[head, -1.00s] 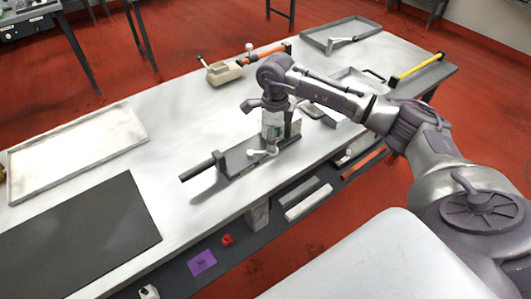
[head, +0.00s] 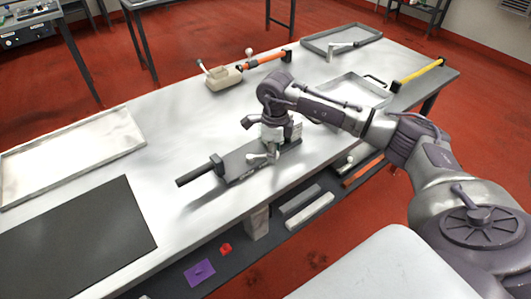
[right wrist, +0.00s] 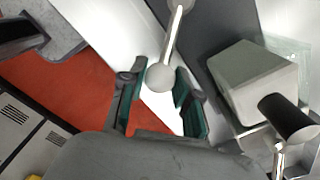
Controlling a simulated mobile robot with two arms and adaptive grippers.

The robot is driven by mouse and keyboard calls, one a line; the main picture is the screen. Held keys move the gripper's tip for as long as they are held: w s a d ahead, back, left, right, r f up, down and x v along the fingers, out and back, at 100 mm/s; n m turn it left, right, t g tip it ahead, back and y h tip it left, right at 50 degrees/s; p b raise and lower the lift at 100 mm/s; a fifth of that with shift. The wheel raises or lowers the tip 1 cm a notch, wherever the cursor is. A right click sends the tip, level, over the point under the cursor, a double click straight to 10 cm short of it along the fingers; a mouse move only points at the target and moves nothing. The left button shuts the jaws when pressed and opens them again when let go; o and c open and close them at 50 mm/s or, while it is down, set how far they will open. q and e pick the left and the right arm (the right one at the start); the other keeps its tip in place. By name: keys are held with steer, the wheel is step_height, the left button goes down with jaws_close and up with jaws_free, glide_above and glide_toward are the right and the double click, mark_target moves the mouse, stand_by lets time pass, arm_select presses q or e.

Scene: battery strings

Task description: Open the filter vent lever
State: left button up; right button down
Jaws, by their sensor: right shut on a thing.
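A grey fixture (head: 238,164) with a dark bar at its left end lies on the workbench (head: 180,120). A pale lever (head: 264,158) stands out at its near side; it also shows in the right wrist view (right wrist: 171,40), ending in a round knob (right wrist: 160,77). My right gripper (head: 273,142) is low over the fixture. In the right wrist view my right gripper (right wrist: 157,88) has its teal-padded fingers on either side of the knob, shut on it. My left gripper is not in view.
A beige box (head: 222,79) with an orange bar stands behind. Shallow trays (head: 345,92) lie at the right and left. A yellow bar (head: 420,72) is at the far right edge. A black mat (head: 75,230) lies at the near left. The benchtop left of the fixture is clear.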

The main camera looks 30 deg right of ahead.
steer(key=shift+s+a+m+p, duration=0.25)
steer(key=shift+a+m+p, duration=0.05)
steer(key=shift+m, duration=0.35)
steer(key=shift+s+a+m+p, duration=0.25)
steer(key=shift+a+m, duration=0.05)
steer(key=shift+m, duration=0.35)
steer(key=shift+s+a+m, duration=0.15)
steer(key=shift+a+m, duration=0.15)
steer(key=shift+m, duration=0.1)
steer(key=shift+s+a+m+p, duration=0.15)
steer(key=shift+a+m+p, duration=0.3)
steer(key=shift+m, duration=0.35)
steer(key=shift+s+a+m, duration=0.1)
steer(key=shift+a+m, duration=0.25)
steer(key=shift+m, duration=0.25)
steer(key=shift+s+a+m+p, duration=0.1)
steer(key=shift+a+m+p, duration=0.3)
steer(key=shift+m, duration=0.3)
